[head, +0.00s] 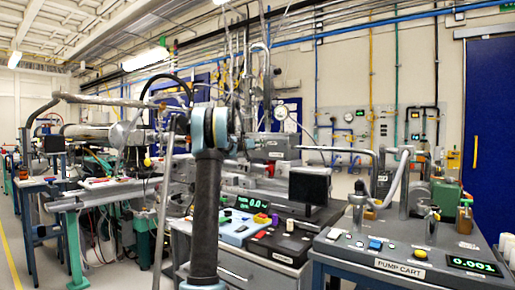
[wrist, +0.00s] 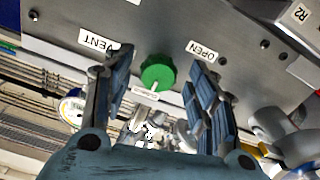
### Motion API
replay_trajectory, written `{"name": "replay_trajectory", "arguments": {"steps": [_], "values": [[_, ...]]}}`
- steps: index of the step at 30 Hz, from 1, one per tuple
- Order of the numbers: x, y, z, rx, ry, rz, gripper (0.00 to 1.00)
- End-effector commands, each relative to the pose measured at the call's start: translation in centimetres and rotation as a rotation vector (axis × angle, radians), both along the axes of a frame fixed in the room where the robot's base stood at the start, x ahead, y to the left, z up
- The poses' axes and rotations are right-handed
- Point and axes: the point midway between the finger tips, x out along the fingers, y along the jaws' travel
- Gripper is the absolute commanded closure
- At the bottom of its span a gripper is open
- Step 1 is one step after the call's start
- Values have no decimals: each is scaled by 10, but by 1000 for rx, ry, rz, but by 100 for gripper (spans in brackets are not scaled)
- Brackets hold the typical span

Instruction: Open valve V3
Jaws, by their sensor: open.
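A round green knob (wrist: 158,73) with a pale pointer or stem sits on a grey panel (wrist: 150,28) in the wrist view. The panel carries a VENT label (wrist: 98,41) on the left and an OPEN label (wrist: 202,51) on the right. A small label (wrist: 145,95) below the knob is too small to read, so I cannot tell whether this is V3. My gripper (wrist: 160,62) is open, with one finger on each side of the knob and visible gaps between. In the head view my arm hides much of the middle, and I cannot make out the gripper or knob clearly.
A pump cart (head: 400,264) with hoses and a 0.001 display (head: 473,265) stands at the right. A bench with a black box (head: 309,185) and a blue unit (head: 238,228) is beside it. Beamline pipes fill the left. A blue door (head: 490,140) is at far right.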

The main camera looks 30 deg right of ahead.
Motion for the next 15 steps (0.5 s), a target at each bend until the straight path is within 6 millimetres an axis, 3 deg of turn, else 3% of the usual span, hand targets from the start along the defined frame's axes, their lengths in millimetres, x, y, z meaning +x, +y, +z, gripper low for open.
{"name": "replay_trajectory", "arguments": {"steps": [13, 15], "values": [[4, -9, 0, 0, 0, 1, 47], [4, -9, 0, 0, 0, 1, 61]]}}
